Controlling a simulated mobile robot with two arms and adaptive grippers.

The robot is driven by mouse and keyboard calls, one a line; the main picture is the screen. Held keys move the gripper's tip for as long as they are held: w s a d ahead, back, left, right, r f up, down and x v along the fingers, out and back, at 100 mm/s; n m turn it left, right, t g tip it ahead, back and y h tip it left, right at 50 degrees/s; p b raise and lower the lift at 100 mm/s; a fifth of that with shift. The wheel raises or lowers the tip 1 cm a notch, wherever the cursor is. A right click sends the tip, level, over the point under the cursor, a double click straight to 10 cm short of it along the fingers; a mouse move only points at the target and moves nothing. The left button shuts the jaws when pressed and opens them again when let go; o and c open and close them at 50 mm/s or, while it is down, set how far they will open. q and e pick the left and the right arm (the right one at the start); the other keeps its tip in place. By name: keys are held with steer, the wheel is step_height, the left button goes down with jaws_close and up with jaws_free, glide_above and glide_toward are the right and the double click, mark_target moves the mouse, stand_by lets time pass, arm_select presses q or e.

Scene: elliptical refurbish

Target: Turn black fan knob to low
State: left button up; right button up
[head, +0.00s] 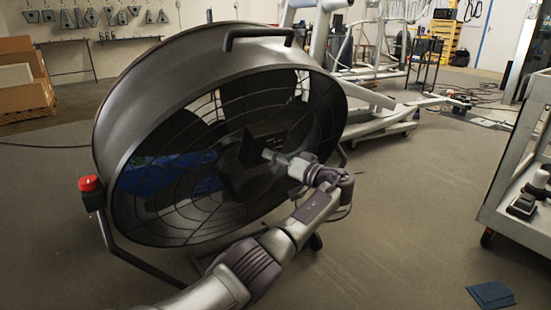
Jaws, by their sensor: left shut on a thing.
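A large drum fan with a dark round housing (190,75) and a wire grille stands on the floor in the head view. At the middle of its grille is a dark hub (248,182). The black fan knob (247,150) shows as a dark angular shape on the upper part of the hub. My left gripper (268,155) reaches in from the lower right of the hub and is shut at the knob. The knob's setting and any markings are too small and dark to read. My right gripper is not in view.
A metal cart (520,200) stands at the right, and a dark blue flat piece (491,295) lies on the floor. Cardboard boxes (25,95) are at the left. Floor between fan and cart is clear.

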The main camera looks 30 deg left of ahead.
arm_select(q)
steer(key=o, duration=0.9)
steer(key=shift+c, duration=0.2)
steer(key=shift+o, duration=1.4)
steer(key=s+d, duration=0.1)
steer(key=d, duration=1.1)
steer(key=shift+s+f, duration=0.35)
steer(key=shift+s, duration=0.05)
